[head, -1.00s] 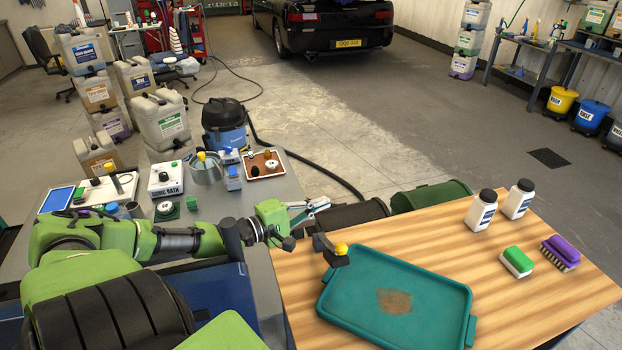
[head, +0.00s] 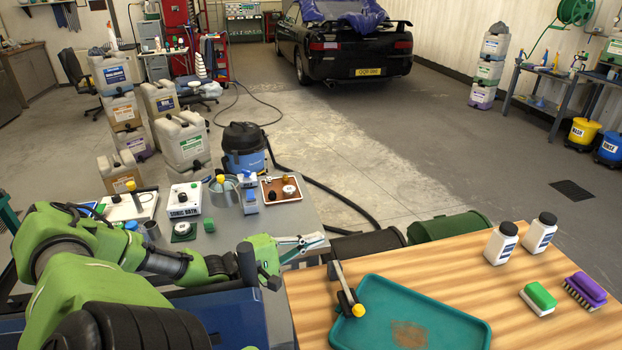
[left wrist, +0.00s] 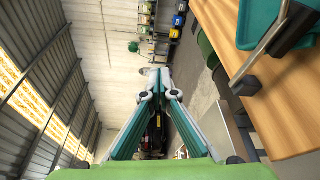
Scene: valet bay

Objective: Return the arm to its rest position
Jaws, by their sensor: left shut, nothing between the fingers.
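My left gripper (head: 312,241) is shut and empty in the head view, at the end of my green arm, which comes in from the left. It is over the gap between the grey bench and the wooden table, left of the tray. The left wrist view shows its two fingers (left wrist: 160,82) closed together at the tips, with nothing between them. A tool (head: 346,288) with a grey bar, black parts and a yellow knob lies at the left edge of the teal tray (head: 455,315), apart from the gripper. My right gripper is not in view.
The wooden table (head: 450,260) holds two white bottles (head: 501,244), a green-topped sponge (head: 538,297) and a purple brush (head: 585,290). The grey bench (head: 290,223) carries a sonic bath (head: 185,200) and small parts. A blue vacuum (head: 243,150) and a green bin (head: 448,227) stand beyond.

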